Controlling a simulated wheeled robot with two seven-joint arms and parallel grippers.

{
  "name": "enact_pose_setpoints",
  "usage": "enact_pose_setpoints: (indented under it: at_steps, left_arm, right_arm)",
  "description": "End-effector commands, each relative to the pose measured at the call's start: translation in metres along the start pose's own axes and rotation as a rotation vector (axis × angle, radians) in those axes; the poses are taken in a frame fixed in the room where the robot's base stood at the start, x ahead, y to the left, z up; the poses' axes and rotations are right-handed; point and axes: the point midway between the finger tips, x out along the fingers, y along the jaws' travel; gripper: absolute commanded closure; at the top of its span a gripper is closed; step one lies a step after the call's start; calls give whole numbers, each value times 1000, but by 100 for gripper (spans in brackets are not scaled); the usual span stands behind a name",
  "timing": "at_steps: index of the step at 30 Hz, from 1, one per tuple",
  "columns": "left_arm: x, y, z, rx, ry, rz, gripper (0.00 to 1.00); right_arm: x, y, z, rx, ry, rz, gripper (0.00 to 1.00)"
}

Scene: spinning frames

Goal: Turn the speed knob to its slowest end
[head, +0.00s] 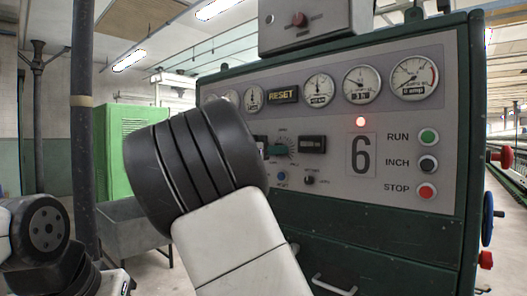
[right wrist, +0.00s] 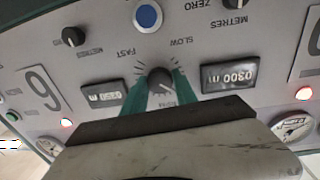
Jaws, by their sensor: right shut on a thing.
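The speed knob (right wrist: 161,80) is a small dark round knob on the grey panel, with tick marks fanning around it. In the right wrist view the panel appears upside down, with the words FAST and SLOW beside the knob. My right gripper (right wrist: 160,92) has its two green fingers on either side of the knob, shut on it. My left gripper is out of view; only left arm links show.
Two counter displays (right wrist: 229,76) (right wrist: 103,93) flank the knob. A blue button (right wrist: 148,16) and small black knobs (right wrist: 73,36) are nearby. RUN (head: 428,137), INCH (head: 428,164) and STOP (head: 426,191) buttons sit right. A red lamp (head: 361,121) is lit.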

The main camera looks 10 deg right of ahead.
Motion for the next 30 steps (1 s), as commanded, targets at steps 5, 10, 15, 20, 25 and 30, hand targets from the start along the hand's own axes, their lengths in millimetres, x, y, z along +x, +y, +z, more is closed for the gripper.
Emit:
enact_pose_setpoints:
  at_steps: [5,10,15,20,25,30]
  left_arm:
    - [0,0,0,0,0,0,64]
    - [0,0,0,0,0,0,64]
    - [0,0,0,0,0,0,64]
    - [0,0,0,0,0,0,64]
    - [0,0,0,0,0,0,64]
    - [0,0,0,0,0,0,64]
  right_arm:
    - [0,0,0,-123,8,-1,100]
    - [0,0,1,-279,19,-2,100]
    - [0,1,1,-441,31,-2,100]
    - [1,1,1,-593,42,-2,100]
    - [1,1,1,-754,54,-4,100]
    - [1,2,1,-915,66,-5,100]
